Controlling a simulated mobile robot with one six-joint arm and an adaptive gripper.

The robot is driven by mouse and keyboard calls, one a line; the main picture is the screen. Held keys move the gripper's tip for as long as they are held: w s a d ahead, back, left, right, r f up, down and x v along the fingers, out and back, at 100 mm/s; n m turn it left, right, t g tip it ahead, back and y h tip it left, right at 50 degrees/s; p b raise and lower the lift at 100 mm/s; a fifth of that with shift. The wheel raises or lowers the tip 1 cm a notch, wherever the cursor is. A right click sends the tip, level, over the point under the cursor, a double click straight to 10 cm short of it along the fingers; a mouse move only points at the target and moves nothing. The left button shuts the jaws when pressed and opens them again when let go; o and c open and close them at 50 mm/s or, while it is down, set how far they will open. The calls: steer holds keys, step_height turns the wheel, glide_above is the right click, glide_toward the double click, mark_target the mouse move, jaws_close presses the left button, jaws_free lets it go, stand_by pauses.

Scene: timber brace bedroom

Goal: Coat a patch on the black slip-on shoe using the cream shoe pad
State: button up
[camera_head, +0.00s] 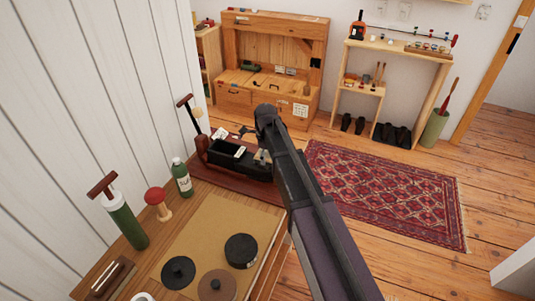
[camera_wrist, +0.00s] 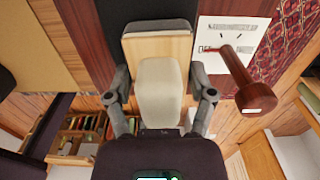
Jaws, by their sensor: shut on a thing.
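My gripper (camera_wrist: 160,98) is shut on the cream shoe pad (camera_wrist: 160,88), a pale rounded block between its two fingers. A flat pale wooden piece (camera_wrist: 155,50) lies just beyond the pad; whether it is joined to the pad I cannot tell. A black object (camera_wrist: 160,12), seemingly the black slip-on shoe, shows past it at the top edge of the wrist view. In the head view a long black shape (camera_head: 230,158) sits on the dark red-brown surface, left of my gripper (camera_head: 262,156). My arm partly hides the pad there, and contact with the shoe is unclear.
A white printed card (camera_head: 220,133) and a red-brown knobbed handle (camera_wrist: 250,92) stand close by. A green bottle (camera_head: 182,178), red-topped wooden piece (camera_head: 157,203) and round tins (camera_head: 241,250) occupy the near table. A patterned rug (camera_head: 390,195) covers clear floor at right.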

mark_target(262, 169)
steer(key=shift+s+a, duration=0.2)
steer(key=shift+s, duration=0.25)
steer(key=shift+s, duration=0.1)
steer(key=shift+s+a, duration=0.3)
steer(key=shift+s, duration=0.4)
steer(key=shift+s+a, duration=0.25)
steer(key=shift+s, duration=0.45)
steer(key=shift+s+f, duration=0.1)
steer(key=shift+w+d, duration=0.1)
steer(key=shift+w, duration=0.1)
steer(key=shift+w+d, duration=0.25)
steer(key=shift+w, duration=0.5)
steer(key=shift+w+d, duration=0.2)
steer(key=shift+w, duration=0.5)
steer(key=shift+w+d, duration=0.3)
steer(key=shift+w, duration=0.45)
steer(key=shift+w+d, duration=0.3)
steer(key=shift+w, duration=0.45)
